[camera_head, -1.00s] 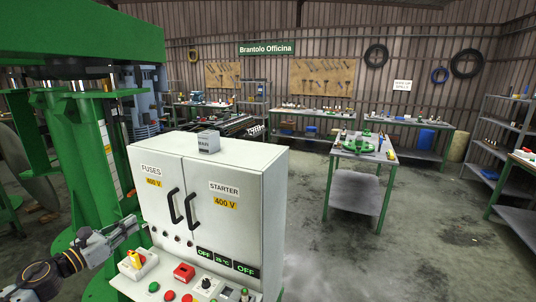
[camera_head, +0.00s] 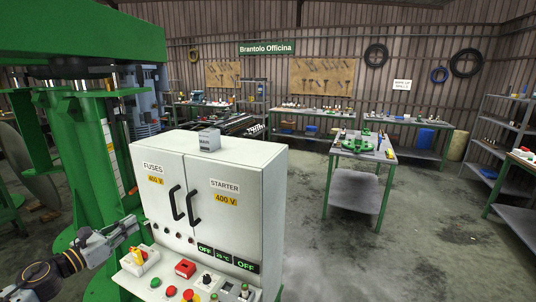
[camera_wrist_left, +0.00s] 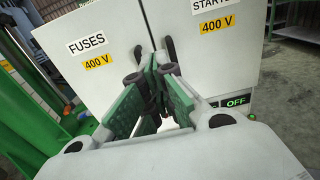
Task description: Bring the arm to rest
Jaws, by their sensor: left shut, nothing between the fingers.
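My left arm comes in from the left edge of the head view. My left gripper (camera_head: 134,224) is in front of the lower left part of the white control cabinet (camera_head: 232,165), above the switch panel. In the left wrist view my gripper (camera_wrist_left: 158,66) is shut, with nothing between its fingers. Its dark fingertips point toward the cabinet doors (camera_wrist_left: 116,25), in front of the black door handles; whether they touch cannot be told. My right gripper is not in view.
A green machine column (camera_head: 88,165) stands left of the cabinet. A workbench with green parts (camera_head: 347,155) stands at the back right. The floor right of the cabinet is clear.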

